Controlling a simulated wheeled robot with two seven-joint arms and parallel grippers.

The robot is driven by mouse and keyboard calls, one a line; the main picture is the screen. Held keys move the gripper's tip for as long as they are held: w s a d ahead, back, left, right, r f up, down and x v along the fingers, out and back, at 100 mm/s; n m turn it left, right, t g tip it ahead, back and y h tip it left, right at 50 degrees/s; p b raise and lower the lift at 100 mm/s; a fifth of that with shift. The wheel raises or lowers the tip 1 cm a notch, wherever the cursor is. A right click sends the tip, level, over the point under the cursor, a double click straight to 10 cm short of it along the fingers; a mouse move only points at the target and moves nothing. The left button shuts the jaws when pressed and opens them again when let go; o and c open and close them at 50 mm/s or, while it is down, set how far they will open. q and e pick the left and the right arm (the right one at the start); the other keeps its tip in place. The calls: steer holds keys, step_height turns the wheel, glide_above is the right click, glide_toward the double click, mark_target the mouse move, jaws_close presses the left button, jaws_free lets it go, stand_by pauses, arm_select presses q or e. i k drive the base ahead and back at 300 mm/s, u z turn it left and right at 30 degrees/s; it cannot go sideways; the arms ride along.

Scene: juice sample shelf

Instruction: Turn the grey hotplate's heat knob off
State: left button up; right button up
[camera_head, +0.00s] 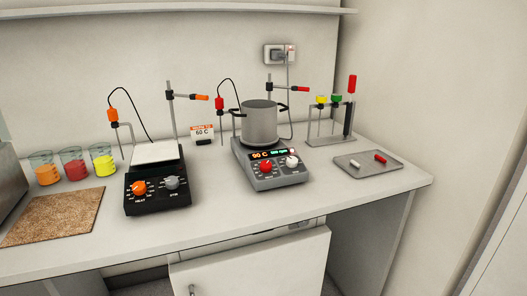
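The grey hotplate (272,179) stands in the middle of the bench, with a metal pot (259,123) on its top. Its front panel has a red knob (266,167) on the left and a white knob (292,162) on the right. The red knob's small label is hard to read. The lit display (262,155) reads about 90 C in orange, with green marks beside it. Neither of my grippers shows in the head view.
A black hotplate (158,196) with orange and grey knobs stands to the left. Several coloured beakers (73,163) and a cork mat (54,216) lie further left. A tray (368,166) and a tube rack (331,131) stand right. Bench in front of the grey hotplate is clear.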

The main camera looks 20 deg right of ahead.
mark_target(265, 166)
steer(key=k, duration=0.55)
steer(key=u, duration=0.6)
steer(key=i, duration=1.05)
steer(key=z, duration=0.75)
